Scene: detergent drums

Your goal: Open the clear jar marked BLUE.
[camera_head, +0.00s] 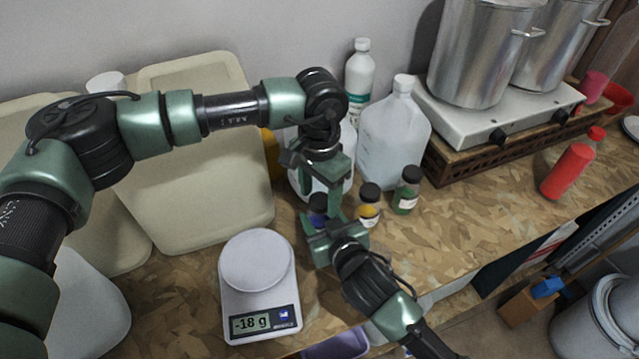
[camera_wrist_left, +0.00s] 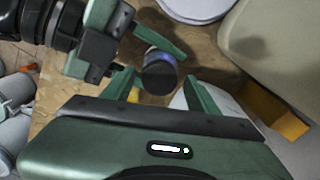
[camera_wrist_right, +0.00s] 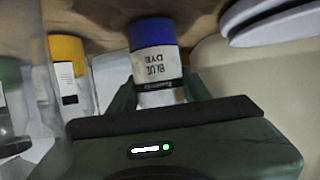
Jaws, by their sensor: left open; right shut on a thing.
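The clear jar marked BLUE (camera_head: 318,203) stands on the worktop with blue contents in its lower part. Its label reads BLUE DYE, upside down, in the right wrist view (camera_wrist_right: 157,68). Its dark lid (camera_wrist_left: 159,79) is on, seen from above in the left wrist view. My right gripper (camera_head: 321,222) is shut on the jar's body from the front; its fingers flank the jar in the right wrist view (camera_wrist_right: 160,92). My left gripper (camera_head: 321,192) is open and points down over the jar, its fingertips either side of the lid in the left wrist view (camera_wrist_left: 158,84).
A yellow jar (camera_head: 369,207) and a green jar (camera_head: 406,192) stand just right. A clear jug (camera_head: 393,135) and white bottle (camera_head: 359,75) are behind. A scale (camera_head: 259,285) reading -18 g is front left, beside a large beige container (camera_head: 205,170).

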